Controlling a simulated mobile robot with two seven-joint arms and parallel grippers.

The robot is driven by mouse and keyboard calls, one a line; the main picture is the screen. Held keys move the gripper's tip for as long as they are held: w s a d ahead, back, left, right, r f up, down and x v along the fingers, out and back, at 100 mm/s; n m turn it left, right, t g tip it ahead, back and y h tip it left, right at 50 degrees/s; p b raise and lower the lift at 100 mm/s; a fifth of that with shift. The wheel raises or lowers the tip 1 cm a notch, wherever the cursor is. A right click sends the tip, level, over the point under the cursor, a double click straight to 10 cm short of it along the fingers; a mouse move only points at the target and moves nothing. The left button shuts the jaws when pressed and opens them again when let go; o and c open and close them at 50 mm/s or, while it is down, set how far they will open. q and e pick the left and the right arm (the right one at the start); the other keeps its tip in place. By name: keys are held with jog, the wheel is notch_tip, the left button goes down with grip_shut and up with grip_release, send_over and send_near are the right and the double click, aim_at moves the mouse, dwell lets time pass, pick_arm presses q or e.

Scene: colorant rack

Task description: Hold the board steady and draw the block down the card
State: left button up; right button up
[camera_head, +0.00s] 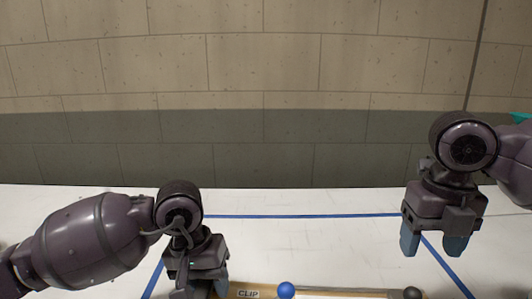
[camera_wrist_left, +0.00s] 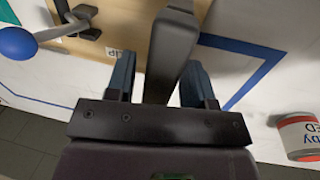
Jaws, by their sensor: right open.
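The tan board (camera_head: 325,293) shows only as a strip at the bottom edge of the head view, with a CLIP label (camera_head: 248,293). A blue ball knob (camera_head: 286,290) stands beside the label and a dark round knob (camera_head: 412,293) is at the right end. My left gripper (camera_wrist_left: 157,62) is at the board's left end, its fingers apart on either side of a dark grey bar (camera_wrist_left: 172,45), with a small gap at the left finger. The blue ball (camera_wrist_left: 17,43) is on a grey rod. My right gripper (camera_head: 432,242) is open and empty above the table, right of the board. I cannot make out the block or card.
A white table (camera_head: 330,240) has blue tape lines (camera_head: 300,216) marking an area around the board. A can with a red and white label (camera_wrist_left: 300,137) is at the right of the left wrist view. The table behind the board is clear up to the wall.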

pick_arm(q)
jog(key=shift+o, duration=0.7)
